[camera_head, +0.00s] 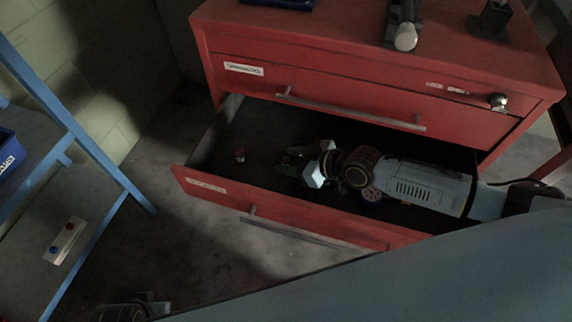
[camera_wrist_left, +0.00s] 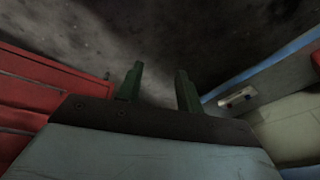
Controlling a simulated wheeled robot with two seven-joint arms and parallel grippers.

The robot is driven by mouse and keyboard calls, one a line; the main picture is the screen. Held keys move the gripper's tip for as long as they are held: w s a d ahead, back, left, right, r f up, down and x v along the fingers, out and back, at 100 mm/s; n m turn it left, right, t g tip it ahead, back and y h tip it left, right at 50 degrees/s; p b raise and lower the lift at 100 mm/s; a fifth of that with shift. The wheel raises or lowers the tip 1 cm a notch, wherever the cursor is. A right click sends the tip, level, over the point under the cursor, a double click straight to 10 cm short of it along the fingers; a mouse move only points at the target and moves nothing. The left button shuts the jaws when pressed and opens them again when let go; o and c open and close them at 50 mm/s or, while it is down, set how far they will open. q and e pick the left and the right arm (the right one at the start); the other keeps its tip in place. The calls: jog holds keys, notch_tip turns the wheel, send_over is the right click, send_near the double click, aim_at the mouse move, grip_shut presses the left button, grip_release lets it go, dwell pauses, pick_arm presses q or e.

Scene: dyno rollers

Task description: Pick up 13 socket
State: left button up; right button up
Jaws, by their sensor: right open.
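A small red and pale upright piece (camera_head: 239,154) stands in the open lower drawer, towards its left end. It may be the 13 socket, but no size marking is readable. My right gripper (camera_head: 288,160) is inside the drawer with its green fingers pointing left. It is open, and the small piece stands a short way to the left of the fingertips, apart from them. My left gripper (camera_wrist_left: 160,82) has its two green fingers apart with nothing between them, over the floor.
The red cabinet's open drawer front (camera_head: 210,187) has a long handle (camera_head: 300,235). A closed drawer (camera_head: 350,90) is above it. Tools lie on the cabinet top, including a round-ended one (camera_head: 405,38). A blue-framed shelf (camera_head: 70,125) stands left, with clear floor between.

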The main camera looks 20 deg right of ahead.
jog(key=shift+x, duration=0.8)
jog(key=shift+r, duration=0.1)
grip_shut()
jog(key=shift+r, duration=0.1)
